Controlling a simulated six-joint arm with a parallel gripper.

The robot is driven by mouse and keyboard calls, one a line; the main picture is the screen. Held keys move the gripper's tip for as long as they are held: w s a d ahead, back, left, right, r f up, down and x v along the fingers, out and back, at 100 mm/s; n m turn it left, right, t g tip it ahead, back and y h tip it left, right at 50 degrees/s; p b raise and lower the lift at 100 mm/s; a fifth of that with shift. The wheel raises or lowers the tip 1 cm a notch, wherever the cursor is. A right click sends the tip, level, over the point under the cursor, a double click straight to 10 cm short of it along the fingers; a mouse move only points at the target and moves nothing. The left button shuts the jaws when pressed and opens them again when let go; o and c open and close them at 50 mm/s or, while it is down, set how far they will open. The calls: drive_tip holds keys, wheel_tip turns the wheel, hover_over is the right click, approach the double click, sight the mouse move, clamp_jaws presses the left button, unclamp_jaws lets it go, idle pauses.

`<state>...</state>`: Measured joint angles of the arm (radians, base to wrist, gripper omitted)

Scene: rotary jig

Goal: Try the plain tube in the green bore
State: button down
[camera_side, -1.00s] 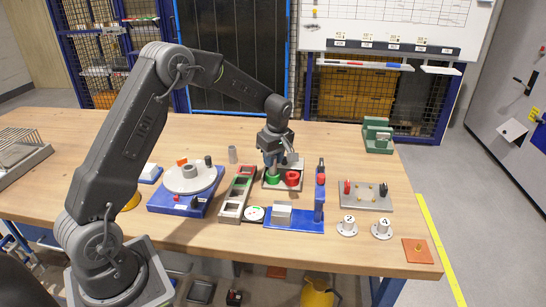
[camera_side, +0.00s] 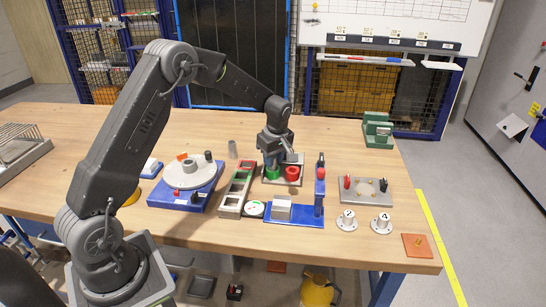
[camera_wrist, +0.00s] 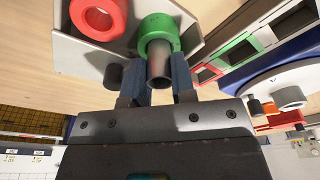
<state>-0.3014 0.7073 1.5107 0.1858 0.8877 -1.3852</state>
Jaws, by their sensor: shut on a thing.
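My gripper (camera_side: 271,160) is over the grey tray that bears a green ring (camera_side: 272,175) and a red ring (camera_side: 292,173). In the wrist view my gripper (camera_wrist: 159,84) is shut on a plain grey tube (camera_wrist: 160,67), one finger on each side. The tube's end lines up with the green ring (camera_wrist: 158,30) and overlaps its bore. I cannot tell how deep the tube sits in the bore. The red ring (camera_wrist: 98,17) stands beside the green one, its hole empty. In the side view the fingers mostly hide the tube.
A blue base with a round turntable (camera_side: 188,174) stands to the left. A grey frame with green and red windows (camera_side: 235,190) is close to the tray. A blue upright (camera_side: 320,188) rises at the right.

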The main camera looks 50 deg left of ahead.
drive_tip(key=shift+f, duration=0.35)
drive_tip(key=c, duration=0.9)
unclamp_jaws()
drive_tip(key=shift+f, duration=0.1)
drive_tip(key=shift+o, duration=0.2)
wheel_tip(320, 180, up, 14)
drive_tip(key=d, duration=0.2)
drive_tip(key=s+d+r+m+t, duration=0.3)
drive_tip(key=s+d+r+m, duration=0.55)
drive_tip(key=s, duration=0.35)
drive_tip(key=s+d+f+m+t+h, duration=0.1)
drive_tip(key=s+d+m, duration=0.2)
drive_tip(key=s, duration=0.5)
drive_tip(key=s+d+f+m+t, duration=0.1)
drive_tip(key=s+d+m, duration=0.3)
drive_tip(key=s+m, duration=0.2)
drive_tip(key=shift+s+t+h, duration=0.3)
drive_tip(key=shift+s+h, duration=0.1)
drive_tip(key=shift+s, duration=0.85)
